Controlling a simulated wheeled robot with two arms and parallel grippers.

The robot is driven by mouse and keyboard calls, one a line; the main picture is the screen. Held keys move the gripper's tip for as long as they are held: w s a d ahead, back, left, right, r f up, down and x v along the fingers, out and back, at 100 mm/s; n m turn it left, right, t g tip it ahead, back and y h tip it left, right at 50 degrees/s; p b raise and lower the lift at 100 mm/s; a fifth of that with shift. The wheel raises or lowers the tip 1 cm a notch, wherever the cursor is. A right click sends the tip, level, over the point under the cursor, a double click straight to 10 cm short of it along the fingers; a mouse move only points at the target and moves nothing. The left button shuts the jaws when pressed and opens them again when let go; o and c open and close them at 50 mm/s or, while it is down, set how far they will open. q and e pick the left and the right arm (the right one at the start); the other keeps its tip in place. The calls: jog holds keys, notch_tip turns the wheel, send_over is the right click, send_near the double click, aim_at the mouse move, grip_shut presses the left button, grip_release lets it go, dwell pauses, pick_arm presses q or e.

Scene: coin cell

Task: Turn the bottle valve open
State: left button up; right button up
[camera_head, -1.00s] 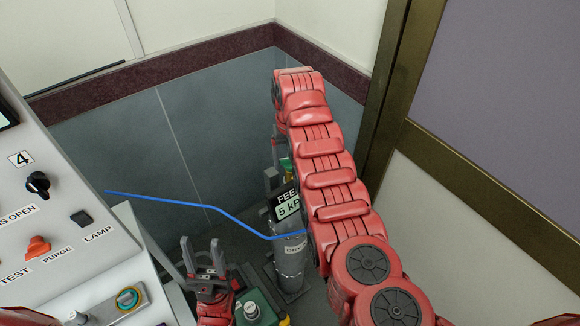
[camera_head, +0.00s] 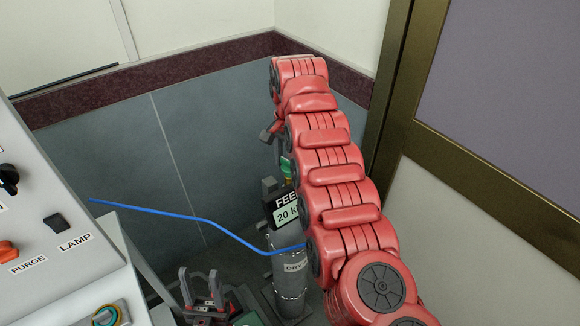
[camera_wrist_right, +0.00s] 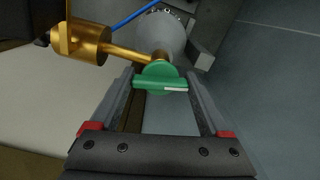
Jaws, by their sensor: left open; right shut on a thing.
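The grey bottle (camera_head: 289,290) stands upright in the head view, partly behind my right arm. Its green valve handle (camera_wrist_right: 160,77) shows in the right wrist view with a white mark on its bar. Only a sliver of green (camera_head: 287,168) shows in the head view. My right gripper (camera_wrist_right: 159,84) is shut on the valve handle, one finger at each end of the bar. In the head view my right arm hides most of this grip. My left gripper (camera_head: 200,284) is open and empty, low in the head view, left of the bottle.
A feed display (camera_head: 286,212) reading 20 stands by the bottle top. A blue hose (camera_head: 205,219) runs left from the bottle. A brass fitting (camera_wrist_right: 85,44) sits beside the valve. A control panel (camera_head: 60,200) fills the left; walls close the back and right.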

aim_at(290, 162)
jog(key=shift+m, duration=1.2)
jog(key=o, duration=1.2)
jog(key=shift+r, duration=0.15)
jog(key=shift+r, duration=0.3)
notch_tip(290, 162, up, 3)
jog(key=shift+d+f+p, duration=0.15)
jog(key=shift+f+p, duration=0.05)
jog(key=shift+p, duration=0.1)
notch_tip(290, 162, up, 14)
jog(key=p, duration=1.4)
